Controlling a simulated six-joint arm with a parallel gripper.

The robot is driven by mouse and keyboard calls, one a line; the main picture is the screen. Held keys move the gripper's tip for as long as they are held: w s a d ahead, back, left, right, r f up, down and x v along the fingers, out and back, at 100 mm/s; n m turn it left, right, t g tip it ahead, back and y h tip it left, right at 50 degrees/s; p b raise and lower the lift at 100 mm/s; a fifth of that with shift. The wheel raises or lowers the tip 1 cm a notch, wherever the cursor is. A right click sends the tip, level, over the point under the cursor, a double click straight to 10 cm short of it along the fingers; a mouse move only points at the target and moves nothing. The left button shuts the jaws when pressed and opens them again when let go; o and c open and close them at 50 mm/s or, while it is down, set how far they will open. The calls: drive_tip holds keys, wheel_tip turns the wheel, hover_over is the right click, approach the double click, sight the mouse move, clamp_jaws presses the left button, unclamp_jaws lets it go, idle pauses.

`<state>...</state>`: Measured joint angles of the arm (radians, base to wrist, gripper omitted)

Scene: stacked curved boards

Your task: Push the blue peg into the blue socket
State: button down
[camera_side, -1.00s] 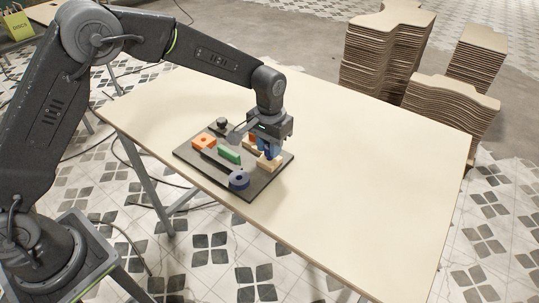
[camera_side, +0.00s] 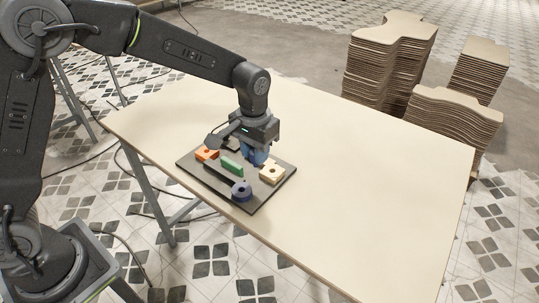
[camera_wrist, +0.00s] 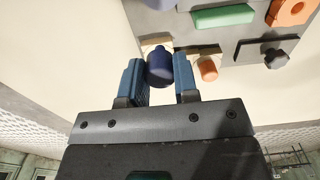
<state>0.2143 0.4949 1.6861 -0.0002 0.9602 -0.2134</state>
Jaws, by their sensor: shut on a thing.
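My gripper (camera_side: 257,158) is over the back right part of the dark board in the side view, just behind a beige block with a hole (camera_side: 272,173). In the wrist view its two blue fingers are shut on the dark blue peg (camera_wrist: 160,67). The peg is mostly hidden by the fingers in the side view. The blue socket (camera_side: 241,190), a round dark blue piece with a hole, sits at the board's front corner. Part of a dark blue piece shows at the top edge of the wrist view.
The dark board (camera_side: 214,184) lies on a pale table (camera_side: 370,200). It also carries an orange block (camera_side: 206,153) and a green block (camera_side: 232,168). An orange peg (camera_wrist: 207,69) and a black knob (camera_wrist: 276,59) show in the wrist view. The table's right side is clear.

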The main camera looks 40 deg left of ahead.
drive_tip(key=s+r, duration=0.2)
drive_tip(key=s, duration=0.2)
hover_over(241, 182)
drive_tip(key=s+d, duration=0.2)
drive_tip(key=shift+w+a+f, duration=0.1)
drive_tip(key=shift+f, duration=1.5)
drive_tip(key=shift+w+a+f, duration=0.1)
drive_tip(key=shift+f, duration=1.45)
drive_tip(key=shift+f, duration=1.2)
drive_tip(key=c, duration=0.8)
unclamp_jaws()
drive_tip(key=shift+r, duration=0.1)
